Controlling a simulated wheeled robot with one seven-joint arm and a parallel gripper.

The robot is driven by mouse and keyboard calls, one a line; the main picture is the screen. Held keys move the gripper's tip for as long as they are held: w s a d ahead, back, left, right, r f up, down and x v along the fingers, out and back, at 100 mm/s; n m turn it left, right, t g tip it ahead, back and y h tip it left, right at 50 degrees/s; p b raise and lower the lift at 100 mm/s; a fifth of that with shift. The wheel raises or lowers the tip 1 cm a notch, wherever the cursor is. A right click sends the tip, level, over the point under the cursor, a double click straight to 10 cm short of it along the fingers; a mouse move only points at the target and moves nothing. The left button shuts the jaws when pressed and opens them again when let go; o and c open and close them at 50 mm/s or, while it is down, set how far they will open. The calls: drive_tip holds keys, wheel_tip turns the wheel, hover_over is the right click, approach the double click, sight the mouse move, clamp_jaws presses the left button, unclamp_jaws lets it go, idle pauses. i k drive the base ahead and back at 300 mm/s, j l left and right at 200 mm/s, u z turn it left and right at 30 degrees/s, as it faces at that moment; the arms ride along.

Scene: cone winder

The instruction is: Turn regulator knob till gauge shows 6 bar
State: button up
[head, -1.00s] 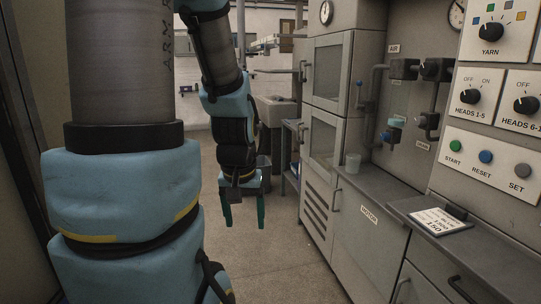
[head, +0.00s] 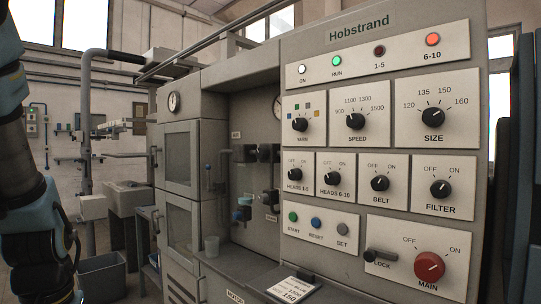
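A round white-faced gauge (head: 278,105) is on the grey recessed wall, partly cut off by the edge of the control panel; its reading is too small to tell. Below it, by the AIR label (head: 236,135), are black pipe fittings (head: 263,152) with a round knob-like end. A lower black fitting (head: 270,197) and a blue-topped fitting (head: 240,214) are under them. I cannot tell for sure which part is the regulator knob. My arm shows at the left edge, well away from these fittings; my gripper is out of view.
The control panel (head: 386,98) with many dials and lamps stands at the right. A second round dial (head: 174,102) is above the cabinet doors. A grey bin (head: 102,277) is at lower left.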

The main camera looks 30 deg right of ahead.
sight(263, 153)
drive_tip(key=z, duration=0.95)
